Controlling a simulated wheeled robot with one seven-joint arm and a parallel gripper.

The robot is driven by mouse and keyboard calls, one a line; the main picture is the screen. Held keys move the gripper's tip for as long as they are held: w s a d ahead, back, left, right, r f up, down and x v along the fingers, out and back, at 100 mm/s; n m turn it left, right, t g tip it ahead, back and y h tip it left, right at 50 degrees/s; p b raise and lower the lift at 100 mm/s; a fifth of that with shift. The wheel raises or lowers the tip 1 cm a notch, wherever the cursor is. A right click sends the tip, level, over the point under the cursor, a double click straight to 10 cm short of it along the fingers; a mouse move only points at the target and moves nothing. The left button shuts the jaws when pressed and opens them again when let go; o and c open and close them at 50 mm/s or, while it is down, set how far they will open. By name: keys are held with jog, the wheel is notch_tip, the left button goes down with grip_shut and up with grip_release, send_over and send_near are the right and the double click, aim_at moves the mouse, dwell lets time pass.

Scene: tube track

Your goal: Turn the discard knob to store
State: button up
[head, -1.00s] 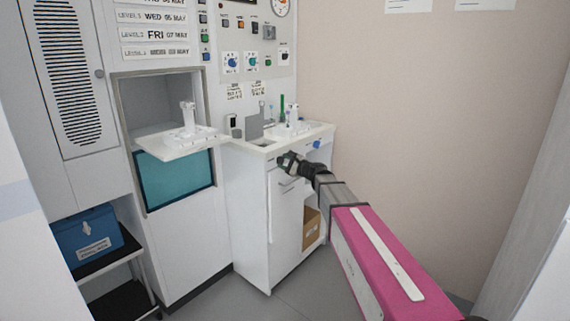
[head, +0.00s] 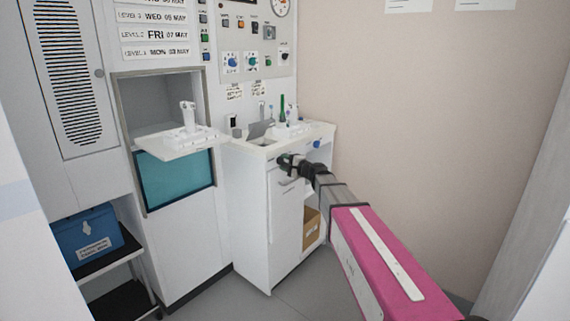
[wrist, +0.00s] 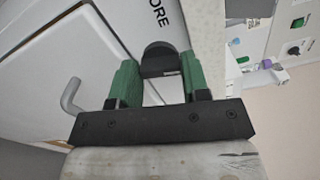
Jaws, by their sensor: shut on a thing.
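A black discard knob (wrist: 158,58) sits on the white cabinet front (head: 285,220), below the counter top. My gripper (head: 287,161) is at the upper part of that front. In the wrist view the green fingers of my gripper (wrist: 157,82) are shut on the knob, one on each side. Printed letters "ORE" (wrist: 158,14) show beside the knob; the rest of the word is out of view. In the head view the gripper largely hides the knob. A grey flap (head: 261,129) at the counter opening stands tilted.
A bent handle (wrist: 70,96) sticks out of the cabinet front near the gripper. A white shelf (head: 180,144) with a white stand projects at left. A blue knob (head: 317,143) sits at the counter's right. A cardboard box (head: 311,229) is below. Floor at right is partly clear.

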jog(key=n, duration=0.5)
jog(key=shift+f+n, duration=0.15)
jog(key=shift+n, duration=2.35)
jog(key=o, duration=0.9)
jog(key=v, duration=1.1)
